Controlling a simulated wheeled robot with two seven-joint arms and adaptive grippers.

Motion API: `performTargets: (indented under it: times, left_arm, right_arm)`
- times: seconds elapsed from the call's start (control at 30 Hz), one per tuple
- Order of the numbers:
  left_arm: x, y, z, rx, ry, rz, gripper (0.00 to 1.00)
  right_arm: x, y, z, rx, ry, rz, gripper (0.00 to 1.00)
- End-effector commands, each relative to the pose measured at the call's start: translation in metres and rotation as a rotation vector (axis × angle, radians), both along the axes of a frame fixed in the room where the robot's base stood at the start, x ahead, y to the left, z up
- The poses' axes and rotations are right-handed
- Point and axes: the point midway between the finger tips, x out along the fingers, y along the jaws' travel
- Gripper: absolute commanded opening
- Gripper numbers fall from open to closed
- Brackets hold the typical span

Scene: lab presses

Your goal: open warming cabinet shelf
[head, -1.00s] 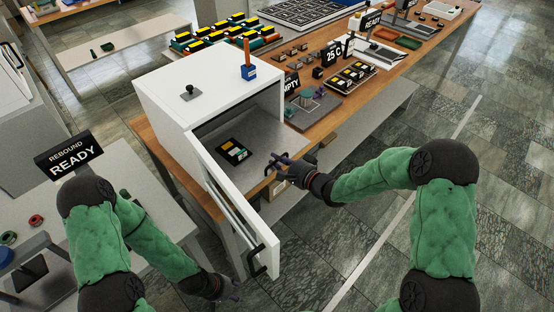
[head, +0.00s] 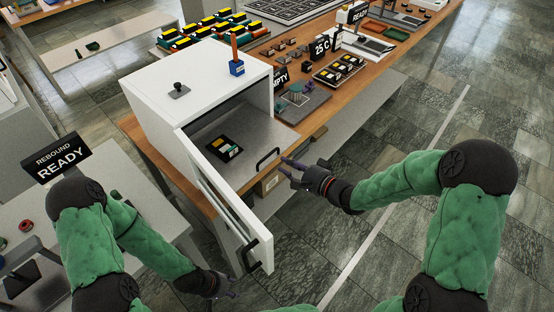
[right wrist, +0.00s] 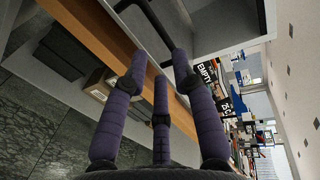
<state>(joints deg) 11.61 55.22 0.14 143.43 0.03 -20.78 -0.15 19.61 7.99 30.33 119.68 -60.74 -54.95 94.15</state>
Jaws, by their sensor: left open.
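The white warming cabinet (head: 152,108) stands on the wooden bench, with its door (head: 222,205) swung wide open toward the front. Its grey metal shelf (head: 258,132) projects out past the opening and carries a small black tray (head: 225,147) of colored pieces. The shelf's black handle (head: 267,157) is at its front edge. My right gripper (head: 287,171) is open and empty, just right of the handle and apart from it. In the right wrist view the handle (right wrist: 152,22) shows beyond the spread fingertips (right wrist: 158,80). My left gripper (head: 233,287) is open and low, near the door's lower end.
The open door with its black handle (head: 249,254) stands between my arms. A blue holder (head: 237,68) and a knob (head: 179,89) sit on the cabinet top. An "EMPTY" sign (head: 281,77) stands right of the cabinet. The floor on the right is clear.

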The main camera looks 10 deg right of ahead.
Motion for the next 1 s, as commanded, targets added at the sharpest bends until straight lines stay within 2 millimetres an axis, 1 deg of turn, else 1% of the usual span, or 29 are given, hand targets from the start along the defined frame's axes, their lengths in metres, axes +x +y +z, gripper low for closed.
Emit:
performTargets:
  times: [0.03,0.1,0.3,0.87,0.93,1.0]
  left_arm:
    - [0.0,0.0,0.0,0.0,0.0,0.0,0.46]
    - [0.0,0.0,0.0,0.0,0.0,0.0,0.46]
    - [0.0,0.0,0.0,0.0,0.0,0.0,0.46]
    - [0.0,0.0,0.0,0.0,0.0,0.0,0.46]
    - [0.0,0.0,0.0,0.0,0.0,0.0,0.46]
    - [0.0,0.0,0.0,0.0,0.0,0.0,0.46]
  right_arm:
    - [-0.007,-0.006,0.002,-0.001,0.0,-0.003,0.27]
    - [-0.014,-0.012,0.004,-0.001,-0.001,-0.003,0.27]
    - [-0.027,-0.02,0.007,0.0,0.0,-0.001,0.27]
    - [-0.028,-0.02,0.007,-0.001,0.0,0.001,0.27]
    - [-0.028,-0.02,0.004,-0.007,0.002,-0.001,0.27]
    - [-0.027,-0.019,-0.005,-0.029,0.013,-0.007,0.27]
